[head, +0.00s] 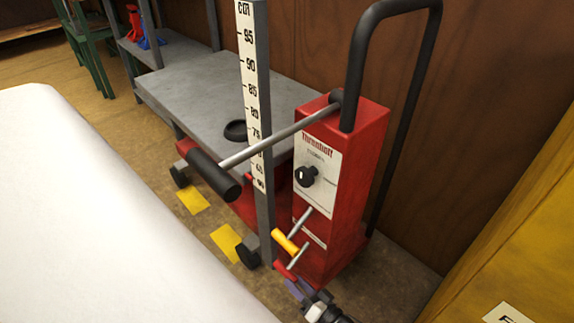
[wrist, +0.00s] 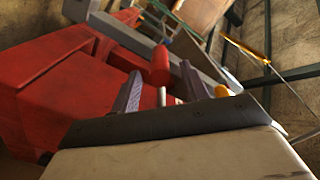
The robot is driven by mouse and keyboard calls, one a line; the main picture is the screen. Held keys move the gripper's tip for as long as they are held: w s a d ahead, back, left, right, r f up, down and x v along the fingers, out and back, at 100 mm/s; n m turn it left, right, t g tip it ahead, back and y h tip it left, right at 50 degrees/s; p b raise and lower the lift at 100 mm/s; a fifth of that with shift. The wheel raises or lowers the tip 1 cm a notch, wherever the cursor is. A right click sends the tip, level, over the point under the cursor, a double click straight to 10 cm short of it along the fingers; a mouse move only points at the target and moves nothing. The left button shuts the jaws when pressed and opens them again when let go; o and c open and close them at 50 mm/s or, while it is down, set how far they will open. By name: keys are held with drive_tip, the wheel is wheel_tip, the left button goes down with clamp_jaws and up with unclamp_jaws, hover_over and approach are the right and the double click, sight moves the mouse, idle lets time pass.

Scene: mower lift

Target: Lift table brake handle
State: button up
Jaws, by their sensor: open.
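The red lift table (head: 340,200) has a small red handle (head: 284,271) on a thin grey rod low on its post, below a similar yellow handle (head: 285,242). Nothing visible labels which one is the brake handle. My gripper (head: 296,287) is open just below the red handle. In the wrist view, the red handle (wrist: 159,64) and its rod show between the spread purple-grey fingers of my gripper (wrist: 160,78). I cannot tell whether they touch. The yellow handle (wrist: 222,91) is right of the right finger.
A long lever with a black grip (head: 214,174) crosses above the grey platform (head: 200,98). An upright scale (head: 256,120) stands left of the red post. A wooden wall (head: 480,90) and a yellow box (head: 525,240) are at the right. Yellow floor marks (head: 192,201) lie left.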

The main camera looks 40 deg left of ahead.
drive_tip(key=a, duration=0.4)
drive_tip(key=shift+w+a, duration=0.2)
drive_tip(key=shift+a, duration=0.2)
clamp_jaws()
